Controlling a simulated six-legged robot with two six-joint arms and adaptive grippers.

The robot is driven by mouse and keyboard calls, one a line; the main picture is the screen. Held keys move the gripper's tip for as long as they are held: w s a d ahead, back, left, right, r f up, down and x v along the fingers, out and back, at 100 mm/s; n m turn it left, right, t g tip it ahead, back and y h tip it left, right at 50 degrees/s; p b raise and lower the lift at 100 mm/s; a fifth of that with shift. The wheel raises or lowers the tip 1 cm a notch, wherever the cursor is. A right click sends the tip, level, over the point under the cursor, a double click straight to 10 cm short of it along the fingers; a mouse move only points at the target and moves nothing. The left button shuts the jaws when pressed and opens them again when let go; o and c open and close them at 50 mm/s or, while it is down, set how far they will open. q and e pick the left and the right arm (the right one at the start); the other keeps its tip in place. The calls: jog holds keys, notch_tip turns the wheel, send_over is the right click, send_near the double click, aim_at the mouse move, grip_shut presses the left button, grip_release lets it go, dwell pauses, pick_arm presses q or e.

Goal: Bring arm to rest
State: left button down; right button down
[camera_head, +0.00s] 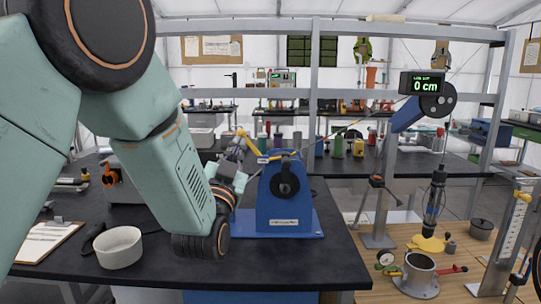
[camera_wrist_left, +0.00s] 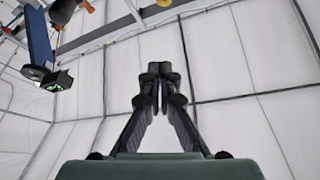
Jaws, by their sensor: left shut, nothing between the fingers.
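My left arm comes in from the left in the head view and reaches over the black bench. My left gripper is mostly hidden behind the arm's own wrist in the head view. In the left wrist view the left gripper (camera_wrist_left: 158,85) is shut, its fingertips together with nothing between them. It points up at the white tent wall and roof (camera_wrist_left: 240,60). My right gripper is in neither view.
A blue winch stand (camera_head: 284,205) with a yellow lever stands just right of the left wrist. A white bowl (camera_head: 118,248) and a clipboard (camera_head: 45,240) lie left on the black bench (camera_head: 290,262). A display (camera_head: 422,83) reads 0 cm at upper right.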

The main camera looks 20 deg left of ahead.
pick_arm(q)
jog(key=shift+s, duration=0.1)
jog(key=s+f+n+g+h, duration=0.1)
jog(key=s+f+g, duration=0.25)
jog(key=f, duration=0.65)
jog(key=s+d+f+n+g, duration=0.1)
jog(key=s+f+g, duration=0.25)
jog(key=f, duration=0.65)
jog(key=s+f+n+g+h, duration=0.1)
jog(key=s+f+g, duration=0.25)
jog(key=f, duration=0.65)
jog(key=s+f+g, duration=0.4)
jog(key=s+f, duration=0.3)
jog(key=s, duration=0.4)
jog(key=s+f+g, duration=0.4)
jog(key=s+f, duration=0.3)
jog(key=s, duration=0.4)
jog(key=s+f+g+h+b, duration=0.1)
jog(key=s+f+g, duration=0.3)
jog(key=s+f, duration=0.3)
jog(key=s, duration=0.4)
jog(key=shift+d+n, duration=0.3)
jog(key=shift+d, duration=0.05)
